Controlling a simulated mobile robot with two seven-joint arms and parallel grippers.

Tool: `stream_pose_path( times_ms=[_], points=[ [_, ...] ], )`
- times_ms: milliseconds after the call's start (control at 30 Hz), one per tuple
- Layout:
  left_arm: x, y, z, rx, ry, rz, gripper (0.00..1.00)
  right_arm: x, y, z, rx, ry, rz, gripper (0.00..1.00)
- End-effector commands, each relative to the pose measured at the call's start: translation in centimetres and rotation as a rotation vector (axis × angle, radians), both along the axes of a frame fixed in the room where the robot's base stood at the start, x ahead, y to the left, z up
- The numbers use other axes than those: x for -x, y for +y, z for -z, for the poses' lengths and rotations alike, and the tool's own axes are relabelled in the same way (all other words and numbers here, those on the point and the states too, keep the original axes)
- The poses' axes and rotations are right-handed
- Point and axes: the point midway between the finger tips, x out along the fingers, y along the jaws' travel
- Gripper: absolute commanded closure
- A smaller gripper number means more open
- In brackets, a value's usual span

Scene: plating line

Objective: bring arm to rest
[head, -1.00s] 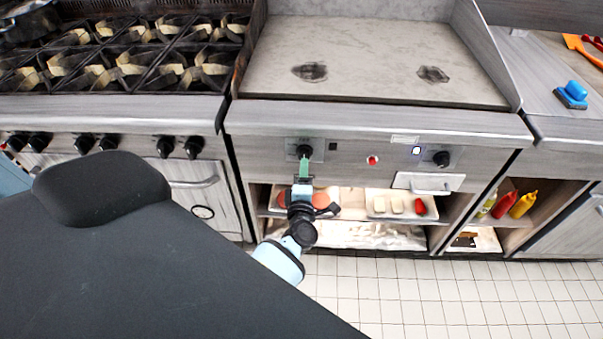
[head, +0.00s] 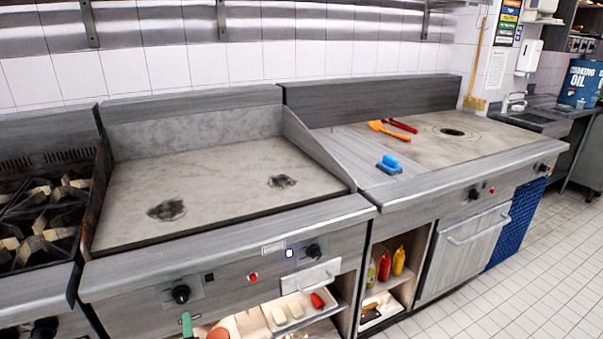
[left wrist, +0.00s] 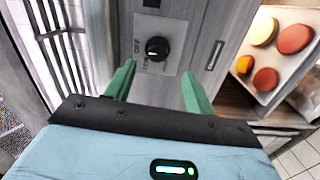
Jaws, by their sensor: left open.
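My left gripper (head: 187,326) shows only as a green finger part at the bottom edge of the head view, just below the left griddle knob (head: 181,294). In the left wrist view the two green fingers of my left gripper (left wrist: 157,88) are apart with nothing between them. The same black knob (left wrist: 157,48) is beyond the fingertips, between them in the picture, and apart from them. The rest of my left arm is out of the head view. My right gripper is not in view.
The griddle (head: 225,185) is bare apart from two dark patches. Below it is a shelf tray (left wrist: 281,62) with round red and yellow pieces. A blue scraper (head: 389,165) and an orange spatula (head: 388,130) lie on the right counter. Burners (head: 40,225) stand at left.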

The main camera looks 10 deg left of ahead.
Motion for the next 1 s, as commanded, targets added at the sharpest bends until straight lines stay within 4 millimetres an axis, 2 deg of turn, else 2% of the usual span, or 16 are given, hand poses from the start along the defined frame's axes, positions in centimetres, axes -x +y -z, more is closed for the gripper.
stream_pose_path(
  times_ms=[167,267,467,600,700,800,900,1000],
  points=[
    [4.8,-2.3,1.3,-0.243,0.146,0.190,0.46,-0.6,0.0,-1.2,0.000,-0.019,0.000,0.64],
    [8.5,-4.3,2.5,-0.414,0.253,0.330,0.46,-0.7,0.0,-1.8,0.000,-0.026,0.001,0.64],
    [17.2,-7.9,4.9,-0.739,0.472,0.609,0.46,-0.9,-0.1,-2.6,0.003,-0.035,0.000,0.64],
    [24.0,-9.9,6.1,-0.957,0.620,0.802,0.46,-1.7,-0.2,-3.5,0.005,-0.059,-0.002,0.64],
    [28.7,-10.8,6.6,-1.096,0.714,0.924,0.46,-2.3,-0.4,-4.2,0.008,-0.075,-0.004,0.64],
    [32.6,-11.2,6.8,-1.204,0.789,1.023,0.46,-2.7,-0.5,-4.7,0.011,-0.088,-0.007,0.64],
    [35.1,-11.4,6.7,-1.277,0.838,1.088,0.46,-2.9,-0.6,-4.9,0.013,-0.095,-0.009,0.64],
    [36.5,-11.4,6.7,-1.315,0.865,1.123,0.46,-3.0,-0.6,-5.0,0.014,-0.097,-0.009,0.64]
  ],
)
